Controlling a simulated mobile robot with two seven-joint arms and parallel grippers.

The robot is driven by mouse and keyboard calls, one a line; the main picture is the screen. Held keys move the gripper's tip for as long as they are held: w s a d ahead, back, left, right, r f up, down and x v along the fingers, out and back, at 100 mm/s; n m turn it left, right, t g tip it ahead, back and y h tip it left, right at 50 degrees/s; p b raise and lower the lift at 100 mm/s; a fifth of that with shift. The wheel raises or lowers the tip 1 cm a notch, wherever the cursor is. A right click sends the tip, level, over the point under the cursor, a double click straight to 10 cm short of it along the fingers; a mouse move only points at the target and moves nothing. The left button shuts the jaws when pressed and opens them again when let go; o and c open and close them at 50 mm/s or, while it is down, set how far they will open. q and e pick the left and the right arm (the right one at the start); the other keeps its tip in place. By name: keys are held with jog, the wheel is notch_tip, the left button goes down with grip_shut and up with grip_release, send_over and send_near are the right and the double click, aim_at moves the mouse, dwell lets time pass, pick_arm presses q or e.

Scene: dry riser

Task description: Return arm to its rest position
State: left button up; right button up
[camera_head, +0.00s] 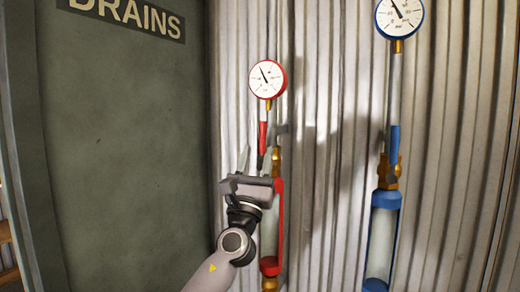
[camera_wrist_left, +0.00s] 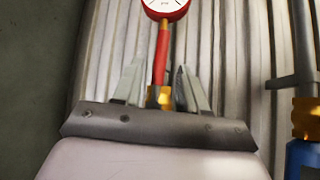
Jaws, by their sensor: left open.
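My left gripper (camera_head: 257,160) is raised in front of the red riser, with its fingers pointing up. In the left wrist view its two fingers (camera_wrist_left: 156,88) stand apart, with the red handle (camera_wrist_left: 161,54) showing between them. I cannot tell how far the handle is behind the fingers. The red handle (camera_head: 263,138) stands upright below the red-rimmed gauge (camera_head: 266,79). The red riser's body (camera_head: 279,225) is partly hidden by my gripper and wrist. My right gripper is not in view.
A blue riser (camera_head: 383,235) with a blue handle (camera_head: 394,143) and a blue-rimmed gauge (camera_head: 399,15) stands to the right. A grey-green panel marked DRAINS (camera_head: 130,130) is at the left. Corrugated metal wall (camera_head: 335,60) lies behind. Space between the two risers is clear.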

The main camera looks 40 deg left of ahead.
pick_arm(q)
jog(key=shift+s+d+f, duration=0.15)
jog(key=shift+s+f, duration=0.3)
jog(key=s+d+f+n+g+h+p, duration=0.1)
jog(key=d+f+n+g+h, duration=0.25)
jog(key=f, duration=0.75)
jog(key=s+d+f+n+g+h, duration=0.15)
jog(key=f+n, duration=0.35)
jog(key=f, duration=0.5)
jog(key=s+d+f+n+g+h+p, duration=0.1)
jog(key=d+f+n+g+h, duration=0.3)
jog(key=f, duration=0.7)
jog(key=s+d+f+n+g+h+p, duration=0.1)
jog(key=s+d+f+n, duration=0.3)
jog(key=s+f+n, duration=0.4)
jog(key=s+d+f+n+g+h+p, duration=0.1)
jog(key=s+d+f+n+g, duration=0.3)
jog(key=s+f+n, duration=0.5)
jog(key=s+d+f+h, duration=0.1)
jog(key=s, duration=0.3)
jog(key=shift+s+d+f+g, duration=0.25)
jog(key=shift+s+d+g, duration=0.05)
